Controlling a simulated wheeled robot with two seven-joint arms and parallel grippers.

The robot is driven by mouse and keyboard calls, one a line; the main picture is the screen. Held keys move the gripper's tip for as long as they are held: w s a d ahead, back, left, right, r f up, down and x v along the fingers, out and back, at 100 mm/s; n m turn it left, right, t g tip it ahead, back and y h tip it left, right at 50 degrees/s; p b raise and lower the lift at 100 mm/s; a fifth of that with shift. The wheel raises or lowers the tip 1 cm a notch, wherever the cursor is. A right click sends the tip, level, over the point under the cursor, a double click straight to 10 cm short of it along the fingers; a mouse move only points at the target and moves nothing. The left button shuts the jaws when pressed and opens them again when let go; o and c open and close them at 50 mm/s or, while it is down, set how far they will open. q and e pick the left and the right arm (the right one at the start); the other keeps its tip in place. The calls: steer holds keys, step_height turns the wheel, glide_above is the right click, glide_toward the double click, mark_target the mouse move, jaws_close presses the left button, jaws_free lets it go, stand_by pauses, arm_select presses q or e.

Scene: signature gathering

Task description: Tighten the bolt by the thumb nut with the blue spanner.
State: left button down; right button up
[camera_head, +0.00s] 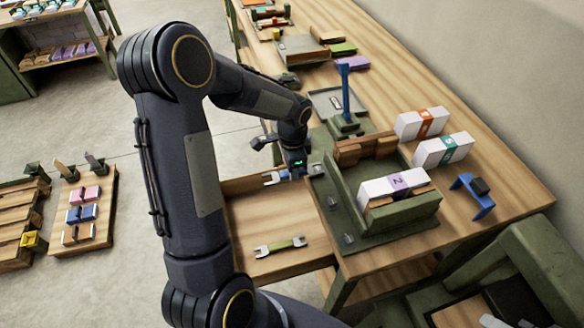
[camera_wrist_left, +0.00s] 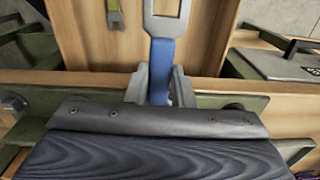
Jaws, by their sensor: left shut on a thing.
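The blue spanner (camera_head: 273,178) has a grey metal head and a blue handle. My left gripper (camera_head: 292,172) is over the open wooden drawer, at the left edge of the green fixture. In the left wrist view its fingers (camera_wrist_left: 158,88) are shut on the blue handle (camera_wrist_left: 162,62), and the grey head points away from the gripper. Several grey bolts (camera_head: 331,202) stand along the fixture's left edge; one bolt head (camera_wrist_left: 14,103) shows at the left of the wrist view. I cannot tell which piece is the thumb nut. My right gripper is not in view.
A green spanner (camera_head: 280,246) lies in the wooden drawer (camera_head: 262,214). The green fixture (camera_head: 400,222) holds a white box (camera_head: 395,186). Two more white boxes (camera_head: 443,149) (camera_head: 421,123) and a blue stand (camera_head: 473,196) are on the table to the right.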

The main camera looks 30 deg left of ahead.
arm_select(q)
steer(key=shift+s+d+n, duration=0.1)
steer(key=shift+d+n, duration=0.05)
steer(key=shift+n, duration=0.15)
steer(key=shift+r+p, duration=1.65)
steer(key=shift+r, duration=0.65)
steer(key=shift+s+f, duration=0.1)
